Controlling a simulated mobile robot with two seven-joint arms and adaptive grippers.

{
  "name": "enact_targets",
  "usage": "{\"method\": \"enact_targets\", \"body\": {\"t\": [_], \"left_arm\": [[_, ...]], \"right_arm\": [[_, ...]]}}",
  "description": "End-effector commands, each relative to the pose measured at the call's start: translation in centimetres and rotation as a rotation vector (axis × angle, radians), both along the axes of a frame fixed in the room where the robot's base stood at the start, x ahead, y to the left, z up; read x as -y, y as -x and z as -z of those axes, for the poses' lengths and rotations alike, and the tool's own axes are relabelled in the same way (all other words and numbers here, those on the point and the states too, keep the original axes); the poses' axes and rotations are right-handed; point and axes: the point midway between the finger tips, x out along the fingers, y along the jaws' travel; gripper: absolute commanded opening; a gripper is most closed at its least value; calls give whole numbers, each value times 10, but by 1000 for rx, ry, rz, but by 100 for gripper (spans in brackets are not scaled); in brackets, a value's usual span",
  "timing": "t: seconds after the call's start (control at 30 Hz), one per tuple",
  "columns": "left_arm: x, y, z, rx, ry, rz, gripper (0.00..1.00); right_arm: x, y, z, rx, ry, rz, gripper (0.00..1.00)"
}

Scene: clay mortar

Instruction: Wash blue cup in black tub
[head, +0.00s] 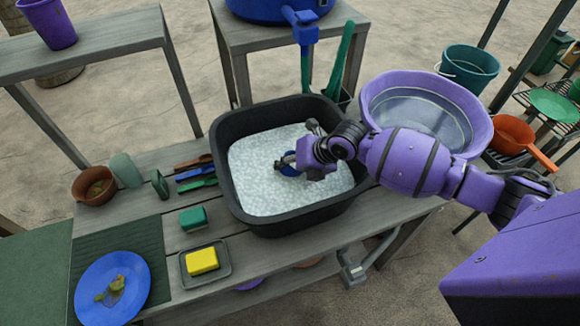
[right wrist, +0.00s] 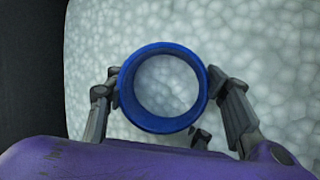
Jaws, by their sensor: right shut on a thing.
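The black tub (head: 228,190) sits in the wooden table and is full of pale, foamy water (head: 262,168). The blue cup (head: 289,170) is in the tub, over or in the foam, mostly hidden by my right gripper (head: 284,163) in the head view. In the right wrist view the cup (right wrist: 122,88) shows its round rim from above, with foam-coloured contents or foam visible through its mouth. The fingers of my right gripper (right wrist: 165,95) are shut on it from both sides. How deep the cup sits cannot be told. My left gripper is not in view.
A yellow sponge (head: 202,261) on a dark dish, a green block (head: 193,218), brushes (head: 196,172) and a blue plate (head: 112,288) with food scraps lie left of the tub. A purple basin (head: 477,140) stands right of it, close to my right arm. A blue tap (head: 305,30) is behind.

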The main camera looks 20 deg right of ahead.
Motion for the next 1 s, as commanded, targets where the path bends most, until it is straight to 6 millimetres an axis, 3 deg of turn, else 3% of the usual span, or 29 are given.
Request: {"method": "enact_targets", "body": {"t": [0.63,1.0], "left_arm": [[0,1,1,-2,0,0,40],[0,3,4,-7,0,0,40]], "right_arm": [[-12,-4,-3,0,0,-1,23],[11,3,-3,0,1,0,23]]}}
